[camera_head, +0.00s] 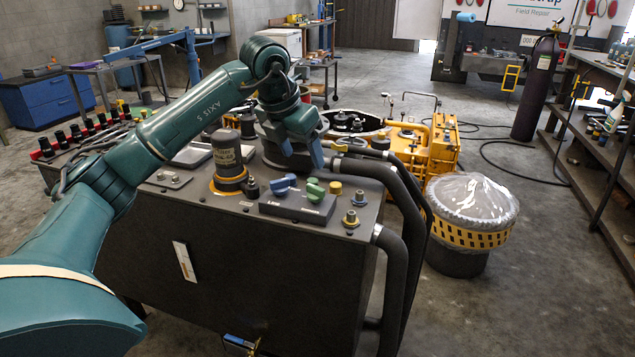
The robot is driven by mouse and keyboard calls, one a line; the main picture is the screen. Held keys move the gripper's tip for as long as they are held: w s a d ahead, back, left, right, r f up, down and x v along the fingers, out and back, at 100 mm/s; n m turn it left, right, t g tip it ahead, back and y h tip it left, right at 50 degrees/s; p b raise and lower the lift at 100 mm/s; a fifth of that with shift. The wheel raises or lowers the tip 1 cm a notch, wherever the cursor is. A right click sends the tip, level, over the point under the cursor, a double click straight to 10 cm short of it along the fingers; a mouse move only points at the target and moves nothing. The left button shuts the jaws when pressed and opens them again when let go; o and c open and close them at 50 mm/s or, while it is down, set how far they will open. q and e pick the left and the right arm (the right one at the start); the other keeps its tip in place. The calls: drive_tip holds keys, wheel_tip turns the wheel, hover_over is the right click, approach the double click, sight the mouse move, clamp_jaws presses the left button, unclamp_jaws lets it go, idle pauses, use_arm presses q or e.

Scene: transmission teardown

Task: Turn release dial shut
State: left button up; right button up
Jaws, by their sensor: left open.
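A dark cabinet (270,265) has a small control block (297,207) on its top. The block carries a blue knob (282,184) and a green knob (315,190), with a yellow knob (335,188) close by. I cannot tell which of these, if any, is the release dial. My left gripper (300,158) is open, pointing down above the cabinet's back edge, behind the blue and green knobs and apart from them. What lies between its fingers is hard to make out. My right gripper is not in view.
A dark cylinder with a yellow base (228,165) stands left of the knobs. Thick hoses (405,235) run down the cabinet's right side. A yellow machine (432,140) and a plastic-covered drum (470,205) stand to the right. The floor at the lower right is clear.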

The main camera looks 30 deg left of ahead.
sight(315, 187)
use_arm(q)
drive_tip(key=x, duration=0.9)
drive_tip(key=shift+w+d+f, duration=0.15)
drive_tip(key=shift+w+f, duration=0.05)
drive_tip(key=shift+f, duration=0.15)
drive_tip(key=shift+c, duration=0.2)
drive_tip(key=c, duration=0.9)
drive_tip(key=shift+c, duration=0.2)
